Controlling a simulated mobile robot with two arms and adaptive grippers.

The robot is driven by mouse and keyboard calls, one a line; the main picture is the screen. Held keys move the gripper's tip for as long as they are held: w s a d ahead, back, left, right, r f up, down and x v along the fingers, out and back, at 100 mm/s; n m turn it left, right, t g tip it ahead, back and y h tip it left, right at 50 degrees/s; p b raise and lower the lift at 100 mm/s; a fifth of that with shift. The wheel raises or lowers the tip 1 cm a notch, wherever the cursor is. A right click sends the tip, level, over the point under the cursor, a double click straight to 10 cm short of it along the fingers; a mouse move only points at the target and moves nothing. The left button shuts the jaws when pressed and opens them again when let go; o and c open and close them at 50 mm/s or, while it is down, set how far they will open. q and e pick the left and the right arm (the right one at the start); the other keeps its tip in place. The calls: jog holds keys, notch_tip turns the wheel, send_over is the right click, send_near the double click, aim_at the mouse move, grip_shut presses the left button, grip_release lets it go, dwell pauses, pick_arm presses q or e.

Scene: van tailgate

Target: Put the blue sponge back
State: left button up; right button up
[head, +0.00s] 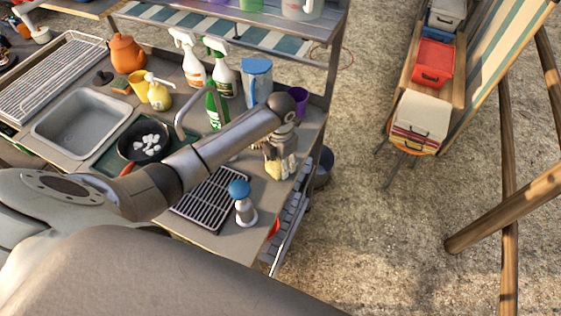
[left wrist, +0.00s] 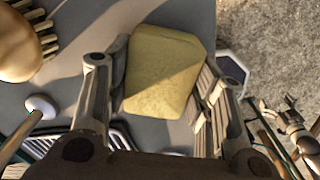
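My left gripper (head: 281,152) reaches down over the right end of the counter. A pale yellow sponge-like block (left wrist: 165,72) lies between its two fingers (left wrist: 163,95) in the left wrist view. The fingers stand wide apart, close along both sides of the block; I cannot tell whether they grip it. The block also shows, partly covered by the gripper, in the head view (head: 287,168). I see no blue face on it and no separate blue sponge. My right gripper is not in view.
A drying rack (head: 209,200) and a blue-topped shaker-like item (head: 243,204) stand on the counter (head: 225,241) near the gripper. A blue-lidded pitcher (head: 256,82), a purple cup (head: 298,98) and spray bottles (head: 192,66) stand behind. Open ground (head: 370,230) lies to the right.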

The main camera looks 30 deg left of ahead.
pick_arm(q)
jog(key=o, duration=0.4)
jog(key=shift+c, duration=0.2)
jog(key=shift+r, duration=0.1)
notch_tip(320, 180, up, 12)
jog(key=p, duration=0.9)
